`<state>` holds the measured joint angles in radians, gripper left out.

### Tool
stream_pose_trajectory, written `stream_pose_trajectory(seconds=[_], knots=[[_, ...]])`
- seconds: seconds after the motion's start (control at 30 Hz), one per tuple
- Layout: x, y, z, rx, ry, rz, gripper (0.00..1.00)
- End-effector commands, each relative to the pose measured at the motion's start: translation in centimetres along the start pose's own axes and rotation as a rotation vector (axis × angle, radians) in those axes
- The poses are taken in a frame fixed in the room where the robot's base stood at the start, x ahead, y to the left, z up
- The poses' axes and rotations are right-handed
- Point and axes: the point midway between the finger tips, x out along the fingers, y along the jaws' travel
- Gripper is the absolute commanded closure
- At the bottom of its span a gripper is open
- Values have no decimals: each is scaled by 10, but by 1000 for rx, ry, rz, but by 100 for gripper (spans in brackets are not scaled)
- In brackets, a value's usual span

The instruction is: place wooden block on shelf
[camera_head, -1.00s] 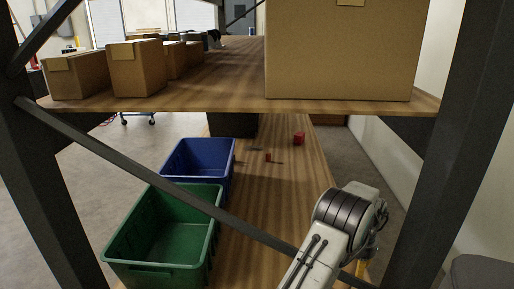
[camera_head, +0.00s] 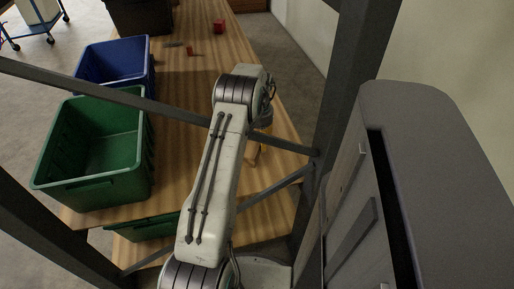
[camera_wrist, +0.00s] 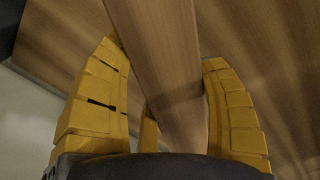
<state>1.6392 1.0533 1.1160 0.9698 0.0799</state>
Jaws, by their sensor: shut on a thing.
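My gripper (camera_wrist: 164,52) shows in the wrist view with its yellow fingers on both sides of a long wooden block (camera_wrist: 162,80), shut on it. The block runs from the top of the picture down between the fingers. Behind it is a wood-grained surface (camera_wrist: 275,45); I cannot tell whether the block touches it. In the head view my arm reaches over the wooden shelf board (camera_head: 195,85). Only a small yellowish part shows beside the arm there, and the block cannot be made out.
A green bin (camera_head: 100,150) and a blue bin (camera_head: 115,62) stand at the left of the board. A red cube (camera_head: 218,27) and a smaller red piece (camera_head: 190,51) lie farther back. A dark upright post (camera_head: 352,85) and diagonal braces (camera_head: 275,187) frame the arm's space.

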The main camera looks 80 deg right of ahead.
Motion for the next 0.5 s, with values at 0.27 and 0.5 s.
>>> stream_pose_trajectory(seconds=[0.27, 0.5], knots=[[7, -10, -3, 1, 0, 0, 68], [30, -10, -3, 1, 0, 0, 68]])
